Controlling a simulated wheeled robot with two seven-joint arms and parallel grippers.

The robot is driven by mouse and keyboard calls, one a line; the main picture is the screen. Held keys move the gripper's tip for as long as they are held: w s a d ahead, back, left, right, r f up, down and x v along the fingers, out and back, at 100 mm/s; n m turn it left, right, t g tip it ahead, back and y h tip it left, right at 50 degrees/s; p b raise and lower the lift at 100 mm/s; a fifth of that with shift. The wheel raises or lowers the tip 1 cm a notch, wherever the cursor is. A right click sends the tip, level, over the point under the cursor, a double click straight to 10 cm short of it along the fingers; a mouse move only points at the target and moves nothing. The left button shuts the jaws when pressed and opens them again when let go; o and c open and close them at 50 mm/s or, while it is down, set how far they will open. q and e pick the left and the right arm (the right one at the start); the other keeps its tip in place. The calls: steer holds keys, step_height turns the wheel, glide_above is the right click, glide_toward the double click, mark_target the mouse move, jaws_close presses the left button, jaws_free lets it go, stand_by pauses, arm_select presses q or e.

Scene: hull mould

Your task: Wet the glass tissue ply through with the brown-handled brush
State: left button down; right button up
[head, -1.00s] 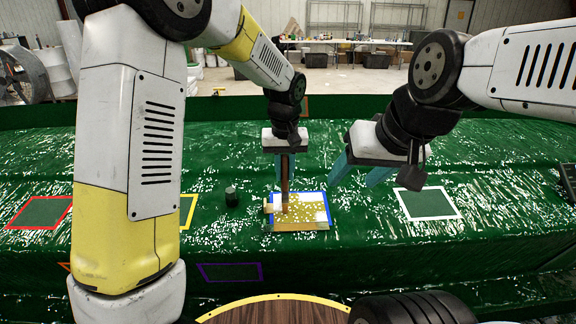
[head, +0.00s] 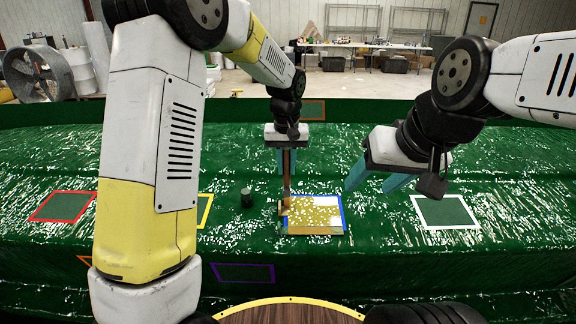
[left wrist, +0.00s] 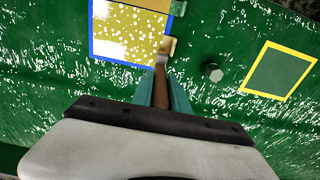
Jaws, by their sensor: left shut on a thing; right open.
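The glass tissue ply (head: 318,212) is a yellowish sheet with many white flecks, inside a blue tape outline on the green hull mould (head: 400,255). It also shows in the left wrist view (left wrist: 125,35). My left gripper (head: 290,164) is shut on the brown-handled brush (head: 287,172), held upright with bristles down. The bristle end is at the ply's left edge in the head view; in the left wrist view the brush (left wrist: 161,85) reaches the sheet's right edge. Whether the bristles touch cannot be told. My right gripper (head: 372,180) is open and empty, right of the ply.
Red (head: 62,207), yellow (left wrist: 279,71), white (head: 445,211) and purple (head: 243,273) outlines mark other spots on the mould. A round wooden top (head: 290,314) lies in front. The glossy surface around the ply is mostly clear.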

arm_select(q)
steer(key=d, duration=1.6)
steer(key=shift+d, duration=0.3)
stand_by(0.8)
step_height(320, 180, up, 7)
steer(key=shift+s, duration=0.4)
stand_by(0.3)
steer(key=shift+f, duration=0.15)
stand_by(0.5)
